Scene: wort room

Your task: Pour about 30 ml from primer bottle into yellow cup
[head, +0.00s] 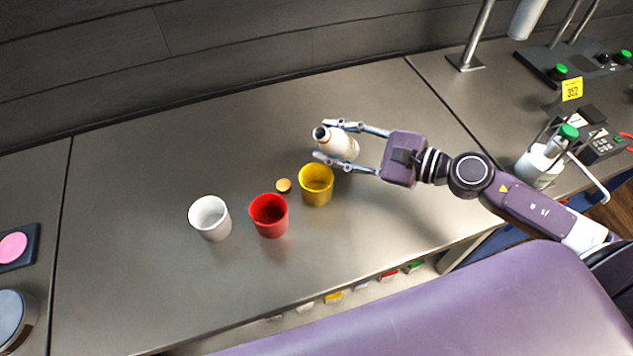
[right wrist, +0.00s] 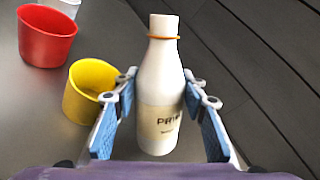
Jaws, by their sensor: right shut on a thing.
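The primer bottle (head: 341,144) is white with an uncapped neck and an orange ring. My left gripper is not in view.
A red cup (head: 269,216) and a white cup (head: 210,219) stand left of the yellow cup. A small orange cap (head: 284,185) lies between the bottle and the red cup. The steel counter (head: 130,190) is clear at left.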

